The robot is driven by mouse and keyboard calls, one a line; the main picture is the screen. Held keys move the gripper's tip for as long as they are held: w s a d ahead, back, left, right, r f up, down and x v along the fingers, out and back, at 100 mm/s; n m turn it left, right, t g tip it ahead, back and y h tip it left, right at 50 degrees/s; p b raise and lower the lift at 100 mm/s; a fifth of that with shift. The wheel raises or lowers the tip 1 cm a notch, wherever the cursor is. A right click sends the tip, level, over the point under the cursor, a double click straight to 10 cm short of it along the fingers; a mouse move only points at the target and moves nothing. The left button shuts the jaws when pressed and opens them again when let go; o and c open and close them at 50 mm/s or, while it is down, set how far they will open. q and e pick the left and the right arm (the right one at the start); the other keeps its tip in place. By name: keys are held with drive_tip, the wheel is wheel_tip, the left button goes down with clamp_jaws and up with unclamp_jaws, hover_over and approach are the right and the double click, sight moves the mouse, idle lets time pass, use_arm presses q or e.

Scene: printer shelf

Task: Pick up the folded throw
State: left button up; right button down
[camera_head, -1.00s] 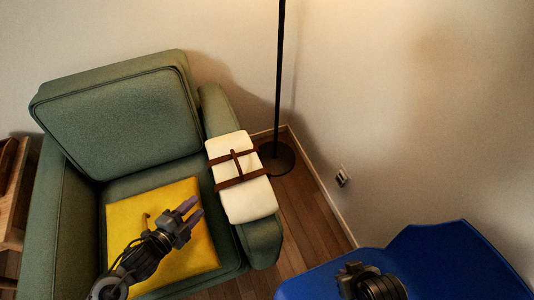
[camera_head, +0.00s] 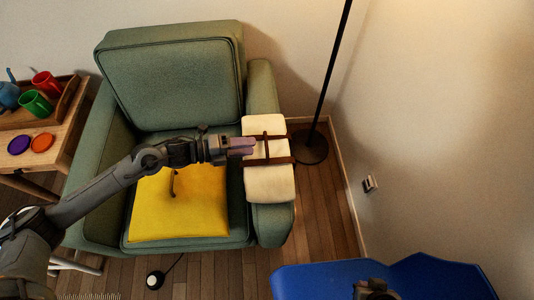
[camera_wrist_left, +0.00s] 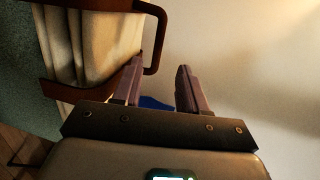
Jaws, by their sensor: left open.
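The folded throw (camera_head: 268,183) is cream-white, bound with brown straps and a brown carry handle. It lies over the armchair's right armrest. My left gripper (camera_head: 252,147) reaches in from the left, with its fingertips over or beside the throw's strapped middle. In the left wrist view the throw (camera_wrist_left: 100,45) stands at upper left, with its handle loop beside the left fingertip. The open left gripper (camera_wrist_left: 160,85) has nothing between its fingers; I cannot tell whether a finger touches the handle.
The green armchair (camera_head: 172,75) has a yellow cushion (camera_head: 195,210) on its seat. A floor lamp (camera_head: 326,85) stands behind the throw, close to the wall. A side table (camera_head: 55,160) at left holds a tray with mugs. A wall socket (camera_head: 370,183) is at right.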

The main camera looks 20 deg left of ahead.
sight(262, 151)
use_arm(q)
drive_tip(key=shift+w+d+f+b, duration=0.3)
drive_tip(key=shift+w+d+b, duration=0.05)
drive_tip(key=shift+b, duration=0.05)
drive_tip(key=b+x, duration=0.1)
drive_tip(key=x, duration=0.2)
drive_tip(key=shift+w+f+b, duration=0.1)
drive_tip(key=shift+w+b, duration=0.1)
drive_tip(key=shift+b, duration=0.1)
drive_tip(key=shift+w+d, duration=0.3)
drive_tip(key=shift+d, duration=0.15)
drive_tip(key=shift+c, duration=0.2)
clamp_jaws()
idle(0.5)
